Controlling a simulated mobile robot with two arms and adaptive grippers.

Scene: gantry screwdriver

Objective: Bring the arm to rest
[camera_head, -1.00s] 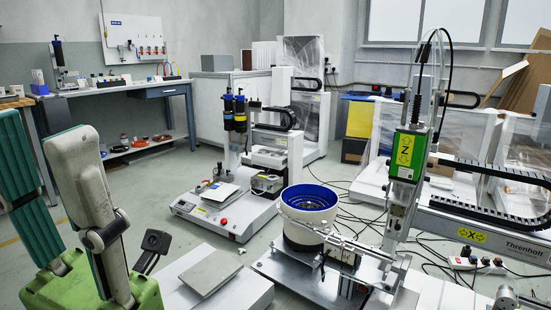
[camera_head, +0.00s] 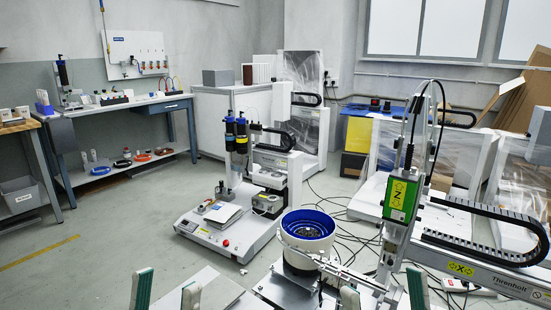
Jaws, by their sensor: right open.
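My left gripper (camera_head: 166,285) shows at the bottom edge, left of the middle. Only its two fingertips with teal pads are in view; they stand apart with nothing between them. My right gripper (camera_head: 383,286) shows at the bottom edge, right of the middle. Its two fingertips point up and are apart, in front of the feeder plate and the gantry's lower parts in the picture. No object shows in its jaws. The rest of both grippers and both arms is below the frame.
A feeder bowl with a blue rim (camera_head: 308,222) and a gantry with a green Z unit (camera_head: 401,197) stand ahead right. A benchtop screwdriver machine (camera_head: 213,234) stands ahead centre. A workbench (camera_head: 125,109) lines the left wall. The floor at left (camera_head: 90,245) is clear.

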